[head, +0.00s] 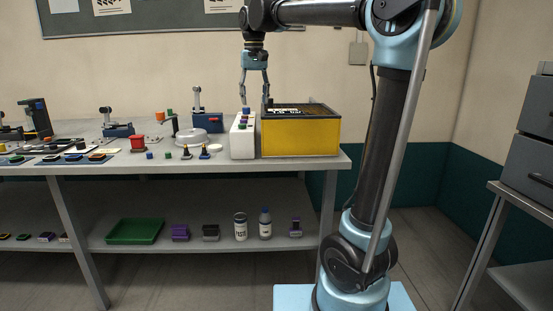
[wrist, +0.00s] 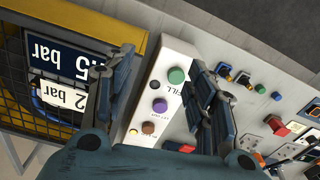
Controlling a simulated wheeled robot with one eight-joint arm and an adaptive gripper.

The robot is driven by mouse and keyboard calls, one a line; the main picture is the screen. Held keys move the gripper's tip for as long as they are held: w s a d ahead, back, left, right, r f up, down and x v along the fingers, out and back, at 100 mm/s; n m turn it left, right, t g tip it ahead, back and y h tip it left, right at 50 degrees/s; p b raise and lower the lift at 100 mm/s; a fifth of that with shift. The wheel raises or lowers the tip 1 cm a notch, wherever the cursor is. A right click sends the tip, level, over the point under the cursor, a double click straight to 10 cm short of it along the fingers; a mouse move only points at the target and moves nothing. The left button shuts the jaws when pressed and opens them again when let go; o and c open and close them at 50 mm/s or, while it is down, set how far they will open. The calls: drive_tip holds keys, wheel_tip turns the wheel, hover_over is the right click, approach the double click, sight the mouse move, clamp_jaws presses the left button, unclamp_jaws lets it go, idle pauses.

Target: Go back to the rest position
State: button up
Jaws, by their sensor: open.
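My gripper (head: 254,101) hangs fingers down above the back right of the workbench. It is open and nothing is between its fingers. Below it stands a white button box (head: 242,149) with coloured buttons on top, apart from the fingertips. In the wrist view my gripper (wrist: 162,62) has one finger on each side of this box (wrist: 150,108), which carries green, purple and brown buttons. A yellow crate (head: 300,138) with a black mesh top stands right of the box. In the wrist view its mesh lies beside one finger, with "bar" signs (wrist: 62,92) showing there.
The workbench (head: 110,166) holds small clamps, a red spool (head: 138,144), a pale round part (head: 190,138) and several small coloured pieces to the left. Its lower shelf holds a green tray (head: 134,231) and bottles. A grey cabinet (head: 528,150) stands far right. Air above the bench is mostly free.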

drive_tip(key=s+d+f+m+t, duration=0.1)
drive_tip(key=s+d+f, duration=0.8)
drive_tip(key=d+f, duration=0.3)
drive_tip(key=s+d+f+m, duration=0.1)
drive_tip(key=s+d+f, duration=0.8)
drive_tip(key=d+f, duration=0.25)
drive_tip(key=s+d+f, duration=0.3)
drive_tip(key=s+f, duration=0.4)
drive_tip(key=f, duration=0.5)
drive_tip(key=shift+s+t, duration=0.35)
drive_tip(key=shift+t, duration=0.05)
drive_tip(key=shift+d+f, duration=0.1)
drive_tip(key=shift+w+f, duration=0.2)
drive_tip(key=shift+w, duration=0.25)
